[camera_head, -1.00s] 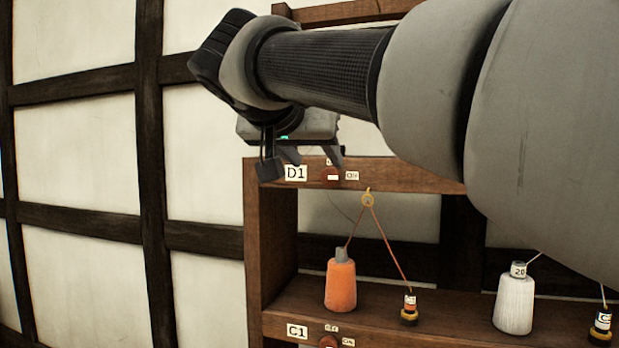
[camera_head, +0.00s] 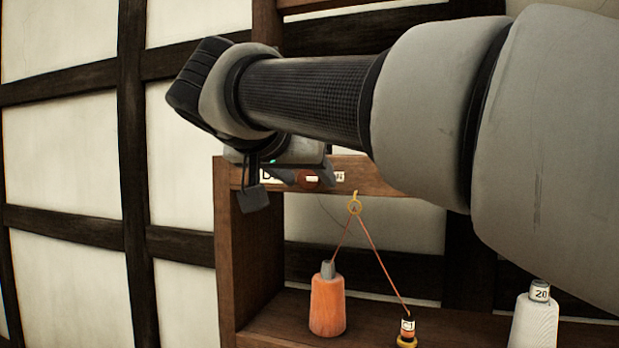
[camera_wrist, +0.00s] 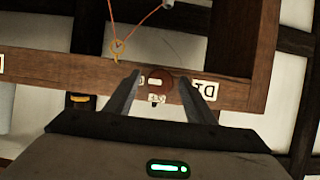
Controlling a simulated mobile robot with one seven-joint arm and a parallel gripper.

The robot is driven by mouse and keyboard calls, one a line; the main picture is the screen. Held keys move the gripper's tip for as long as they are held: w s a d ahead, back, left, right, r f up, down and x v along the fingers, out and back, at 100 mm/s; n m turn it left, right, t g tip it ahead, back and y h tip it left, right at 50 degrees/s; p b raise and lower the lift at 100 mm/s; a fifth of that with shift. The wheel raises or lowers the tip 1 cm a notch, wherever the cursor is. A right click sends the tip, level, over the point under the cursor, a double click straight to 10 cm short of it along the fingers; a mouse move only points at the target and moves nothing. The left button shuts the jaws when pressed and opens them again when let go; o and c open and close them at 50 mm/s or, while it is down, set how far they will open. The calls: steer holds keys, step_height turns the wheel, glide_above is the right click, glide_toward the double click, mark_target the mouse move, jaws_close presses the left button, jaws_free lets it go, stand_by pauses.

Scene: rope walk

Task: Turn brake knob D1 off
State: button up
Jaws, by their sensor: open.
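Brake knob D1 (camera_head: 307,180) is a round red-brown knob on the front of the wooden rail, and it also shows in the wrist view (camera_wrist: 163,85). Its white mark lies level, on the side of the ON label (camera_wrist: 140,81). The OFF label (camera_wrist: 157,99) is at a right angle to that, and the D1 label (camera_wrist: 203,88) is on the opposite side. In the wrist view, which is upside down, my gripper (camera_wrist: 159,75) is open with one finger on each side of the knob. No contact is clear. In the head view my gripper (camera_head: 309,177) partly covers the D1 label.
A yellow ring (camera_head: 355,206) hangs under the rail with an orange thread through it. Below stand an orange spool (camera_head: 327,302), a small labelled bobbin (camera_head: 407,330) and a white spool (camera_head: 535,322) on a shelf. A timbered wall is behind, with free room left of the rack.

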stand_by(0.3)
steer(key=c, duration=1)
steer(key=n+h, duration=0.1)
steer(key=n, duration=0.1)
steer(key=shift+w+a+n+h+p, duration=0.1)
steer(key=shift+n+h+p, duration=0.3)
steer(key=n+h+p, duration=0.1)
steer(key=n+h, duration=0.1)
steer(key=n, duration=0.1)
steer(key=shift+a+g, duration=0.1)
steer(key=shift+g, duration=0.2)
steer(key=n+h, duration=0.2)
steer(key=n, duration=0.1)
steer(key=shift+f+n+p, duration=0.15)
steer(key=shift+n+p, duration=0.15)
steer(key=shift+p, duration=0.1)
steer(key=n, duration=0.2)
steer(key=n+t+h, duration=0.1)
steer(key=n, duration=0.1)
steer(key=shift+a+f+h, duration=0.1)
steer(key=shift+h, duration=0.2)
steer(key=shift+t, duration=0.3)
